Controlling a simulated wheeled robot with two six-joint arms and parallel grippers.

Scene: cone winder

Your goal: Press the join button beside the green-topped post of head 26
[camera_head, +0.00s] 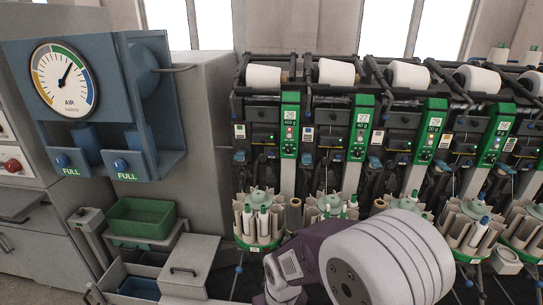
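The post of head 26 (290,125) stands left of centre, with a green top and a white number label. A narrow pale strip with small round marks, one reddish, shows on its green face. Beside the post on its left are a dark housing (264,138) and a small pale square plate (239,131). The join button is too small to tell apart. Neither gripper is in view. A large white and purple-grey arm link of mine fills the bottom centre, below and right of head 26, and hides part of the machine's lower front.
More green-topped posts (361,128) run to the right, with white cones (335,72) above and tube magazines (258,218) below. A blue air gauge panel (110,105) stands at left. A green bin (140,218) and grey boxes (190,262) sit low at left.

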